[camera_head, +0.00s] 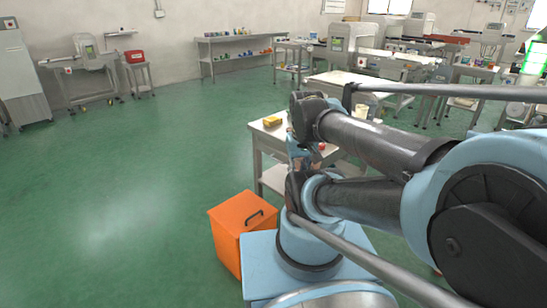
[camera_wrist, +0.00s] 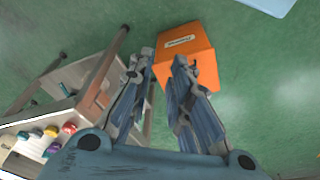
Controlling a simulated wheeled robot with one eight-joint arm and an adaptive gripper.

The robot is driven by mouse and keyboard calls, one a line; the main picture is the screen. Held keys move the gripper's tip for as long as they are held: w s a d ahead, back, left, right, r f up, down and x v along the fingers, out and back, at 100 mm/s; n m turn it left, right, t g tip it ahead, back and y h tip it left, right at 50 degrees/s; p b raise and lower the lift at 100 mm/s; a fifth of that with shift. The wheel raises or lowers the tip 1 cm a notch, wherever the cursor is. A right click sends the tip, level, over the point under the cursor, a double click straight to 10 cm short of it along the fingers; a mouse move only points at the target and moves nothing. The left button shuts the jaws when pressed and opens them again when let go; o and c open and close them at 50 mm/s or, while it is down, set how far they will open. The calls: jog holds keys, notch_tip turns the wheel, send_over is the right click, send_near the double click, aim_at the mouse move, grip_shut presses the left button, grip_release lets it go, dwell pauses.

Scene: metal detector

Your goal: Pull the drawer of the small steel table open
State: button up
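The small steel table (camera_head: 256,136) stands just beyond my arm in the head view. My arm hides much of its right side, and I cannot make out the drawer there. In the wrist view the table (camera_wrist: 66,78) is tilted at the left, with a brownish panel (camera_wrist: 97,92) between its legs; I cannot tell if this is the drawer front. My gripper (camera_wrist: 163,63) is open, its two fingers apart with nothing between them. It is to the right of the table in that view, with the orange box beyond the fingertips.
An orange box with a black handle (camera_head: 243,234) stands on the floor in front of the table; it also shows in the wrist view (camera_wrist: 200,67). A yellow item (camera_head: 272,121) and several small coloured items lie on the tabletop. Green floor at the left is clear.

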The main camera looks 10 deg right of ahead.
jog(key=w+r+n, duration=0.2)
jog(key=w+r, duration=0.3)
jog(key=w, duration=0.5)
jog(key=n+g+h, duration=0.1)
jog(key=n+h, duration=0.1)
jog(key=n, duration=0.3)
send_over(274, 159)
jog(key=s+a, duration=0.2)
jog(key=a, duration=0.1)
jog(key=s+a+x, duration=0.1)
jog(key=x, duration=2.4)
jog(key=shift+w+a, duration=0.25)
jog(key=shift+w, duration=0.1)
